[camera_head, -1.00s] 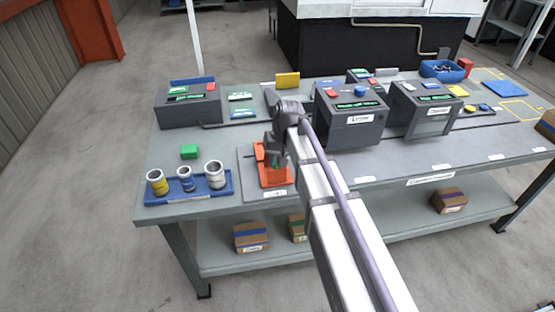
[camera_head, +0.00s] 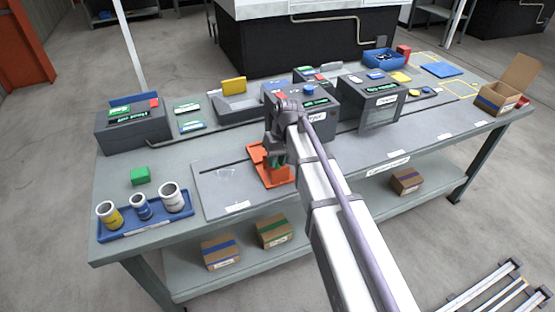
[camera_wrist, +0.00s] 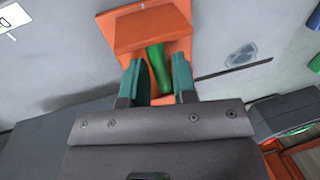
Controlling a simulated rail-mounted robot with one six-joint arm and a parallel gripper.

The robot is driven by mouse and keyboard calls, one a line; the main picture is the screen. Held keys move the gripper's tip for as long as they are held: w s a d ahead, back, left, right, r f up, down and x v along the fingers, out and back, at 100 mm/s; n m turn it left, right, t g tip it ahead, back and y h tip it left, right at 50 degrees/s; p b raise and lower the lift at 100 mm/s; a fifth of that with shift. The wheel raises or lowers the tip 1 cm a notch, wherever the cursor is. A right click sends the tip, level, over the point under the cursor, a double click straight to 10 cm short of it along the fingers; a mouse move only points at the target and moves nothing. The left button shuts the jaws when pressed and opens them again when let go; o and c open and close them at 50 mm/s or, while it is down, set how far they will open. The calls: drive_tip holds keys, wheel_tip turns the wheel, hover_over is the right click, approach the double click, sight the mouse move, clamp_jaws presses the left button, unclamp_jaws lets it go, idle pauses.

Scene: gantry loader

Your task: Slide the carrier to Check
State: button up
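The orange carrier (camera_head: 279,178) sits on a grey slotted track plate (camera_head: 222,190), to the right of the plate's left end. It has an orange block and a green upright grip, which shows in the wrist view (camera_wrist: 158,66). My gripper (camera_head: 270,158) is at the carrier. My arm hides part of the carrier and the track in the head view. I cannot read which label says Check.
Dark machines (camera_head: 368,102) stand behind the track to the right. A grey box machine (camera_head: 133,125) is at the back left. A blue tray (camera_head: 150,228) with cups and a green block (camera_head: 140,175) are at the left. An open cardboard box (camera_head: 497,98) is at the right end.

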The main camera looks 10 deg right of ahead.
drive_tip(key=shift+o, duration=1.3)
drive_tip(key=shift+r, duration=0.15)
wheel_tip(320, 180, up, 10)
drive_tip(key=d+p, duration=0.2)
drive_tip(key=p, duration=0.8)
drive_tip(key=shift+w+r+p, duration=0.2)
drive_tip(key=shift+w+p, duration=0.05)
drive_tip(key=shift+p, duration=0.05)
drive_tip(key=f+b, duration=0.3)
drive_tip(key=a+f+b, duration=0.1)
drive_tip(key=f+b, duration=0.3)
drive_tip(key=s+f+b, duration=0.1)
drive_tip(key=f+b, duration=0.3)
drive_tip(key=shift+s+a, duration=0.1)
drive_tip(key=shift+a, duration=0.25)
drive_tip(key=shift+r, duration=0.15)
